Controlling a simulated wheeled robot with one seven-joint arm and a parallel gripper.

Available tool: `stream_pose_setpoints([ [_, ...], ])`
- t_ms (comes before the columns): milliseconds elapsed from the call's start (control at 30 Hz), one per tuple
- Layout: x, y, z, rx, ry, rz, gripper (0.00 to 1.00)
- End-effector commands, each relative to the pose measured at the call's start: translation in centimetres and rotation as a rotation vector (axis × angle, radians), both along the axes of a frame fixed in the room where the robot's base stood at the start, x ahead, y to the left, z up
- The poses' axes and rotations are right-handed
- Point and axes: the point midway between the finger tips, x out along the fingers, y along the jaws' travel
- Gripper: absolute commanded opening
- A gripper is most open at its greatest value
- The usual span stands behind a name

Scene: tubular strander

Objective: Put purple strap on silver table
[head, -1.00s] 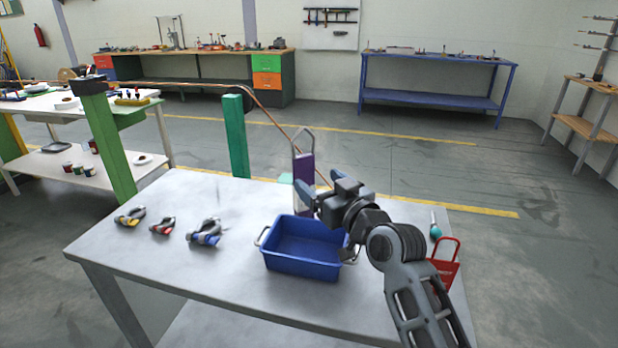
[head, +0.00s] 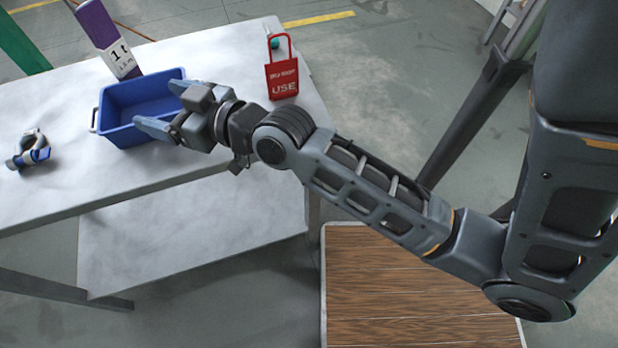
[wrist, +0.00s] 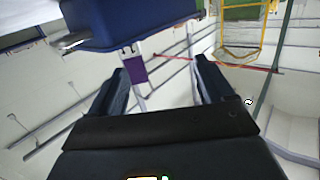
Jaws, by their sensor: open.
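The purple strap (head: 98,22) has a white label reading "1 t" and stands tilted behind the blue bin; its top is cut off in the head view. A purple piece (wrist: 139,70) shows between the fingers in the wrist view, at a distance. The silver table (head: 235,62) fills the left of the head view. My gripper (head: 155,105) is open and empty, over the right side of the bin, fingers pointing left. In the wrist view my gripper (wrist: 160,72) has nothing between its fingers up close. Whether the strap's lower end touches the table is hidden.
The blue bin (head: 118,122) is empty and close to my fingers. A green post (head: 20,38) stands behind. A brown slatted wooden surface (head: 420,295) is low in front.

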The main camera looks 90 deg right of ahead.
Motion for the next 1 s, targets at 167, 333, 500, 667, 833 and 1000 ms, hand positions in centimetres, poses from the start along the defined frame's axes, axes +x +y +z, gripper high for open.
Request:
stream_pose_setpoints([
  [167,-4.1,4.8,-2.2,0.018,0.046,0.052,0.81],
  [333,-8.2,8.4,-3.2,0.022,0.081,0.108,0.81],
  [500,-12.5,11.4,-3.5,0.02,0.115,0.174,0.81],
  [667,-16.6,13.7,-3.0,0.015,0.146,0.249,0.81],
  [833,-20.2,15.2,-2.1,0.009,0.171,0.324,0.81],
  [1000,-22.1,15.9,-1.3,0.004,0.182,0.37,0.81],
])
